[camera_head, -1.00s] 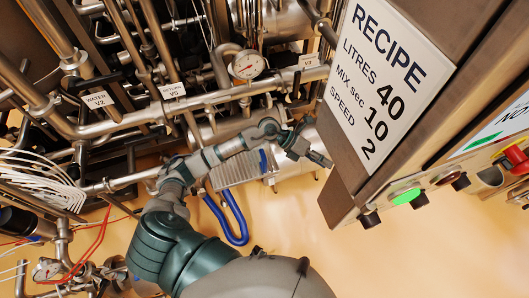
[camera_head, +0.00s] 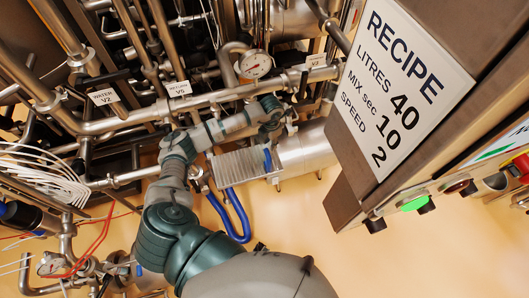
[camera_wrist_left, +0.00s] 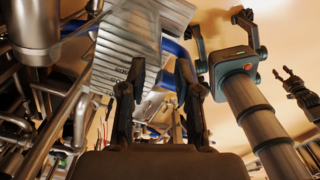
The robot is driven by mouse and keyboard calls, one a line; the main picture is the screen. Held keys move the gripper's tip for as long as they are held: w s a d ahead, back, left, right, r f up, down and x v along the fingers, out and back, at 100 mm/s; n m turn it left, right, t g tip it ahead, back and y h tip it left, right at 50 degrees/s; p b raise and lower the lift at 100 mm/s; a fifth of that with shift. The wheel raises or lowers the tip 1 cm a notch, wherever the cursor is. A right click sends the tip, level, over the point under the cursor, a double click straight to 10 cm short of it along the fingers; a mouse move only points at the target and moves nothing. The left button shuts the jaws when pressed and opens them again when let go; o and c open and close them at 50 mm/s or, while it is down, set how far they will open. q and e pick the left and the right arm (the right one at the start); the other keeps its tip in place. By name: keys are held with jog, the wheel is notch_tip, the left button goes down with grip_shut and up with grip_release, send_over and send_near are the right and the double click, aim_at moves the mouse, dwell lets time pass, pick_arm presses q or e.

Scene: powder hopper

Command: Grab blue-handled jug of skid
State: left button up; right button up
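I cannot make out the blue-handled jug for certain. In the head view, a blue strip (camera_head: 268,160) stands between a ribbed metal plate (camera_head: 238,165) and a shiny steel cylinder (camera_head: 308,150); whether it is a jug handle is unclear. My left gripper (camera_head: 288,108) is above these, in front of the pipes. In the left wrist view, the left gripper (camera_wrist_left: 157,88) has its two fingers apart with nothing between them, and a ribbed metal surface (camera_wrist_left: 125,45) lies beyond. A dark two-fingered hand, my right gripper (camera_wrist_left: 289,80), appears open at the far right.
A blue looped hose (camera_head: 238,215) hangs below the ribbed plate. The tan floor (camera_head: 290,225) is open below.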

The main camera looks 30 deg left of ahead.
pick_arm(q)
notch_tip(320, 180, down, 7)
jog(key=shift+w, duration=0.3)
jog(key=shift+d+r, duration=0.1)
jog(key=shift+c, duration=0.2)
jog(key=shift+a, duration=0.25)
grip_shut()
